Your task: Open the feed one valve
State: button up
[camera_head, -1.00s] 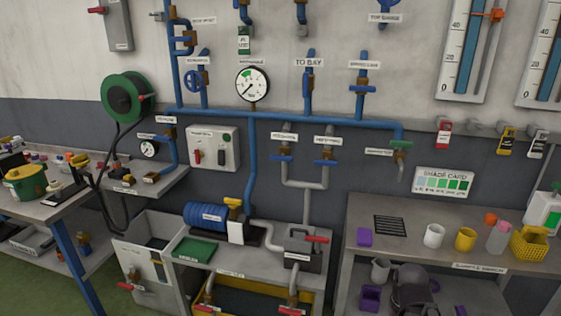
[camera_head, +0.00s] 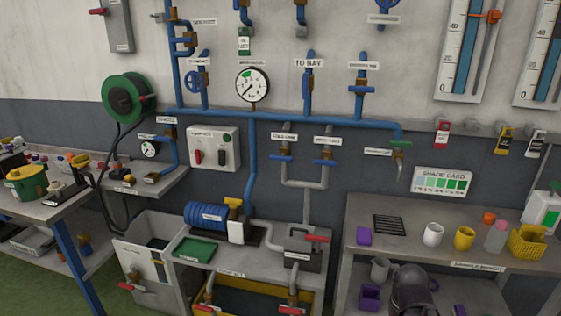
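Two valves with blue handles hang side by side below the blue header pipe, on grey pipes that join in a U. The left one (camera_head: 281,158) sits under a small label that is too blurred to read surely; it may be the feed one valve. The right one (camera_head: 325,162) has a similar label. Both handles lie roughly level, across their pipes.
A pressure gauge (camera_head: 252,85) and a grey switch box (camera_head: 213,149) are left of the valves. Below stand a blue motor (camera_head: 207,215) and a grey box with a red lever (camera_head: 316,239). A bench (camera_head: 390,253) with cups is at right. A dark rounded shape (camera_head: 413,291) shows at the bottom, unclear.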

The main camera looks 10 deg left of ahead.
aim_at(283, 158)
jog(key=k, duration=1.25)
jog(key=u, duration=0.5)
jog(key=i, duration=2)
jog(key=z, duration=0.4)
